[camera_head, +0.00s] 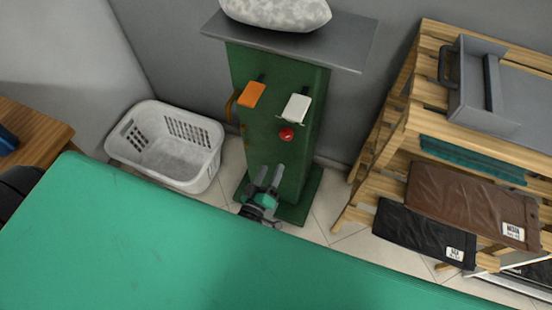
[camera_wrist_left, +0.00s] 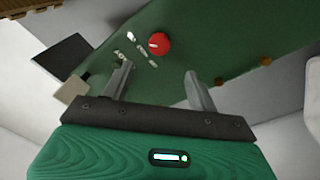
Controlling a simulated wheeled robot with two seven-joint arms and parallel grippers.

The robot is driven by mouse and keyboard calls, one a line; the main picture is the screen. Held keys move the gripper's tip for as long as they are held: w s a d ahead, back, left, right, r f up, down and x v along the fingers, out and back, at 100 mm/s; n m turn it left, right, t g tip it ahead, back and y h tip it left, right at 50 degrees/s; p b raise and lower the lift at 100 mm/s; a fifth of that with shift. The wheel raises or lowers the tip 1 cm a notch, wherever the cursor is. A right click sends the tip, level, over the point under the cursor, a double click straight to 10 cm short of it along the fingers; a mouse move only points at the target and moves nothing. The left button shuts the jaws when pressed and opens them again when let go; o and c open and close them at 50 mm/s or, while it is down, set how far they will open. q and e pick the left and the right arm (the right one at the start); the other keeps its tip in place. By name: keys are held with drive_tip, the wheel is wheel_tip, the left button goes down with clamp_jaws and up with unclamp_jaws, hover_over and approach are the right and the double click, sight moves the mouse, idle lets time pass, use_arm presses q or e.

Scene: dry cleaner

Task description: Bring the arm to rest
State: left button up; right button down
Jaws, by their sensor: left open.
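My left gripper (camera_head: 268,178) is open and empty in front of the green machine pedestal (camera_head: 258,145), below its controls. In the left wrist view the two fingers of my left gripper (camera_wrist_left: 158,92) stand well apart, with nothing between them. A red knob or button (camera_wrist_left: 159,44) shows beyond the fingertips, apart from them; in the head view the red button (camera_head: 286,134) sits above and to the right of the gripper. My right gripper is not in view.
An orange pedal-like part (camera_head: 251,94) and a white one (camera_head: 297,108) are on the pedestal. A white laundry basket (camera_head: 168,150) stands left on the tiled floor. A wooden rack (camera_head: 428,42) with folded dark garments (camera_head: 420,230) stands right. A large green surface (camera_head: 130,240) fills the front.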

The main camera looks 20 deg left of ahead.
use_arm(q)
drive_tip(key=shift+s, duration=0.95)
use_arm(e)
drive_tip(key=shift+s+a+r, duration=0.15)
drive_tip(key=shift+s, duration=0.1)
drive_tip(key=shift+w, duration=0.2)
